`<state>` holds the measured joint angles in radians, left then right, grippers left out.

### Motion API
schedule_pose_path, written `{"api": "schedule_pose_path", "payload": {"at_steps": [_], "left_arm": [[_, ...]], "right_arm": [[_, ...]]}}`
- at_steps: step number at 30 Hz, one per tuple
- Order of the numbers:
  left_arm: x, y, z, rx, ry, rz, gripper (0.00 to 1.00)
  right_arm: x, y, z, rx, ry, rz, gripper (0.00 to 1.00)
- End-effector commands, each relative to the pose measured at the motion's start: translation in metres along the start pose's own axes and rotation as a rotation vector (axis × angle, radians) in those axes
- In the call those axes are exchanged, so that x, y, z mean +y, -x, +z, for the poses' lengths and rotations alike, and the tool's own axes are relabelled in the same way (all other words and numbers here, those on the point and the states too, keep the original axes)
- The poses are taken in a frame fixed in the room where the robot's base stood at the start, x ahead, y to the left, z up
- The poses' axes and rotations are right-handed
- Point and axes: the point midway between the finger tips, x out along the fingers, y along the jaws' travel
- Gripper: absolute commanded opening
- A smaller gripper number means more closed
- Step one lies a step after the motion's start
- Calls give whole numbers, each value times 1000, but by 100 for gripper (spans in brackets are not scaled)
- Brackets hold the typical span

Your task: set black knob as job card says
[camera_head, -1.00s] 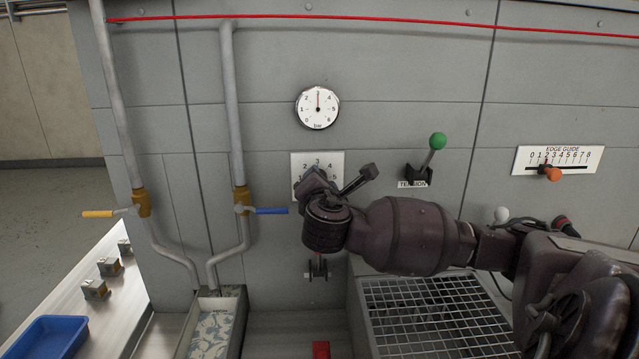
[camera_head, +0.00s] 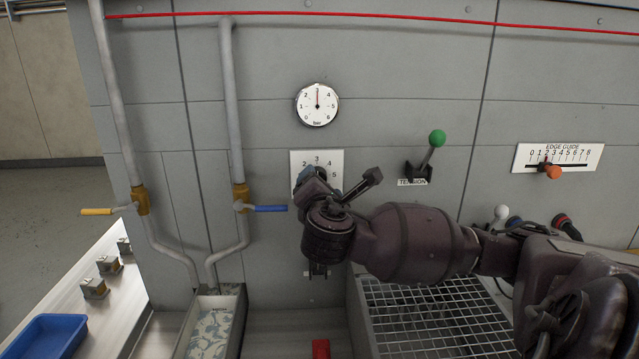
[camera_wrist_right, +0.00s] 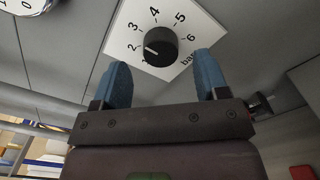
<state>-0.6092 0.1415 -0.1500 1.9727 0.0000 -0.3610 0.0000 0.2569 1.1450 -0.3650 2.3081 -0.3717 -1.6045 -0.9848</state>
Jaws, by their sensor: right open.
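The black knob (camera_wrist_right: 161,46) sits on a white square plate numbered 1 to 6 with "bar". Its white mark points left, close to the 2. My right gripper (camera_wrist_right: 161,72) is open. Its two blue fingertips are just short of the knob in the picture, one to each side, and I see no contact. In the head view the plate (camera_head: 334,157) shows below the round gauge, but my right gripper and wrist hide the knob. I cannot make out a job card. My left gripper is not in view.
A bar gauge (camera_head: 317,104) above has its needle at 3. The green-tipped tension lever (camera_head: 436,140) and edge guide (camera_head: 558,157) are to the right. Pipes with a blue-handled valve (camera_head: 268,208) and a yellow-handled valve (camera_head: 98,211) are left. A grate (camera_head: 430,315) lies below my arm.

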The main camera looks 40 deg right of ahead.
Motion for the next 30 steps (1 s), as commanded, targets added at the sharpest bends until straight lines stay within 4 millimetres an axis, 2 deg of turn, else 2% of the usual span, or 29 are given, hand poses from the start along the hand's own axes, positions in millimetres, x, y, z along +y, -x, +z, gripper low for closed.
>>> {"api": "schedule_pose_path", "payload": {"at_steps": [6, 12, 18, 30], "left_arm": [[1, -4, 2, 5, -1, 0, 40], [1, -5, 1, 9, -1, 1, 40], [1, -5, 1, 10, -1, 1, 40], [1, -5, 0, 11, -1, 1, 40]], "right_arm": [[-1, 41, -1, 3, -3, 1, 67], [0, 66, -1, 1, -1, 1, 67], [0, 75, 0, 0, 0, -1, 67], [0, 75, 0, 0, 0, -1, 67]]}}
